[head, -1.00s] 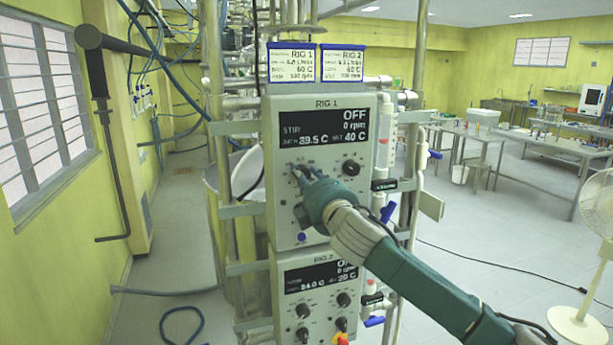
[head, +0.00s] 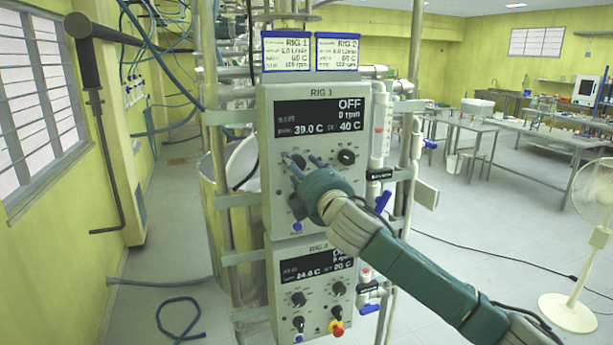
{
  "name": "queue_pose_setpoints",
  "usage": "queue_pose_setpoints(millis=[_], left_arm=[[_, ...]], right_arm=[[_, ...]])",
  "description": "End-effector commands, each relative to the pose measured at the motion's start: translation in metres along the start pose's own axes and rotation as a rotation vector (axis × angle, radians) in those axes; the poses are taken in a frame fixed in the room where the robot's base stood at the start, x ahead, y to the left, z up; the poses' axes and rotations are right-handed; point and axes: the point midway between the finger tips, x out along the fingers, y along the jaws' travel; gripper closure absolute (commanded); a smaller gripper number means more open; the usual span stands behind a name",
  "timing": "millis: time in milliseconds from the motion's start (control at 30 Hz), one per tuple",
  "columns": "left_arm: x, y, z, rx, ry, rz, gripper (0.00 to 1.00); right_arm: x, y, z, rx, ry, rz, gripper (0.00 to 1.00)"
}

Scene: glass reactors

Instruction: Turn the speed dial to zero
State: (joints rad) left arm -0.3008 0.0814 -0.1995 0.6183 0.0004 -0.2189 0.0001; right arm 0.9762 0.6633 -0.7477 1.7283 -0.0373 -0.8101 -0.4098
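The Rig 1 control box (head: 264,205) faces me, with its display (head: 320,120) reading OFF, 0 rpm, 39.0 C and 40 C. A dark dial (head: 298,161) at the upper left of its panel is partly hidden by my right gripper (head: 302,159). The gripper's two fingers are spread apart, one on each side of this dial; I cannot tell whether they touch it. A second dark dial (head: 346,157) is at the right of the panel. A blue button (head: 297,227) is near the bottom. My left gripper is not in view.
The Rig 2 box (head: 312,285) sits directly below, with several dials and a red knob (head: 337,328). Two label cards (head: 311,52) stand on top. Metal posts, glass pipes and blue valve handles (head: 383,202) flank the boxes. A white fan (head: 569,312) stands right.

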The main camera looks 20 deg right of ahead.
Motion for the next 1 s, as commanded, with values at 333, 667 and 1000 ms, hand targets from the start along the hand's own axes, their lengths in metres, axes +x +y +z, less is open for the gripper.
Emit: queue_pose_setpoints(millis=[333, 667, 1000], left_arm=[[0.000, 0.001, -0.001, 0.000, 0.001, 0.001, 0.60], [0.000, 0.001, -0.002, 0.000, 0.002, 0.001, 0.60], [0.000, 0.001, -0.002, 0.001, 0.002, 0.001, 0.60]], right_arm=[[-0.070, -0.001, -0.002, -0.003, 0.003, 0.000, 0.50], [-0.110, 0.000, -0.003, -0.001, 0.003, 0.002, 0.50], [-0.112, 0.001, -0.003, -0.001, 0.002, 0.002, 0.50]])
